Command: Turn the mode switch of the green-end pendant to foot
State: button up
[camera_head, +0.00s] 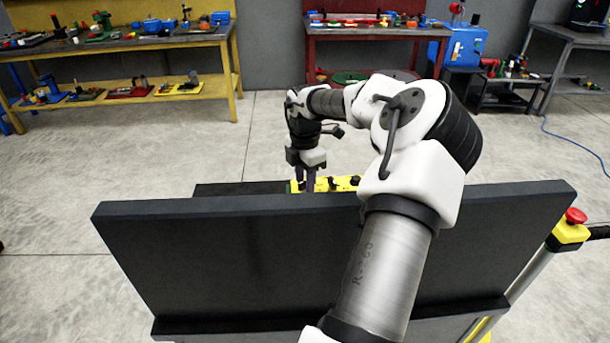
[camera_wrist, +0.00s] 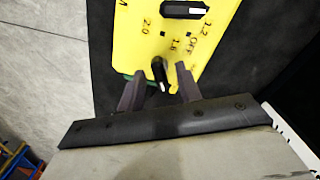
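The yellow pendant (camera_wrist: 146,42) lies on a dark surface, with black knobs on its face. A strip of green (camera_wrist: 128,76) shows at its edge beside my left finger. One black knob (camera_wrist: 159,72) with a white pointer mark sits between the fingers of my gripper (camera_wrist: 159,80). The fingers are apart, with gaps on both sides of the knob. A second black knob (camera_wrist: 184,9) is at the top of the wrist view. Printed 2.0, 1.6, 1.2 and OFF are legible; I cannot read "foot". In the head view my gripper (camera_head: 311,178) points down over the pendant (camera_head: 342,183), partly hidden by the dark panel.
A dark upright panel (camera_head: 200,260) stands in front of the pendant. A red emergency button (camera_head: 576,215) on a yellow box is at the right. Yellow (camera_head: 145,44) and red (camera_head: 365,32) benches with tools stand at the back, beyond clear floor.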

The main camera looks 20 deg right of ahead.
notch_tip(320, 180, up, 14)
jog(key=b, duration=0.2)
dwell(0.5)
